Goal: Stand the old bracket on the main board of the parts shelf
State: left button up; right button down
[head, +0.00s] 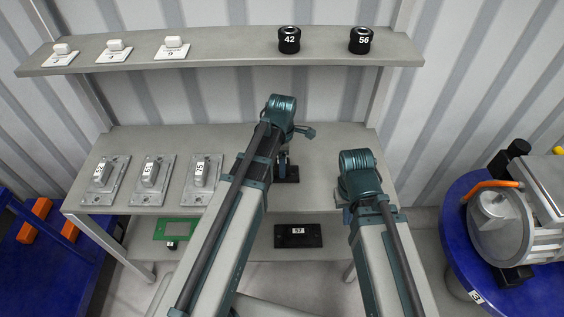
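The parts shelf's main board (325,150) is the wide middle board. Three grey brackets (103,180) with number labels stand in a row on its left part. A dark-based piece (290,176), which may be the old bracket, is upright on or just above the board, right of the middle. My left gripper (283,155) is directly over this piece, largely hidden by its own wrist and arm; I cannot tell whether its fingers are closed on it. My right gripper (343,196) is near the board's front right edge, mostly hidden under its wrist.
The upper board (220,60) holds three white pieces and two black cylinders marked 42 and 56. A low board carries a green frame (178,229) and a black plate (298,236). A round blue table (530,290) with a machine stands right. Main board's right rear is clear.

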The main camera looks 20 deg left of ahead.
pick_arm(q)
notch_tip(320, 180, up, 12)
jog(key=p, duration=1.2)
jog(key=s+d+m, duration=0.5)
jog(key=s+m, duration=0.2)
jog(key=m, duration=0.5)
jog(key=s+d+m+y, duration=0.1)
jog(key=s+d+m, duration=0.4)
jog(key=m, duration=0.8)
jog(key=shift+s+d+r, duration=0.15)
jog(key=shift+s+d, duration=0.1)
jog(key=shift+s, duration=0.9)
pick_arm(e)
notch_tip(320, 180, up, 12)
jog(key=shift+r, duration=0.1)
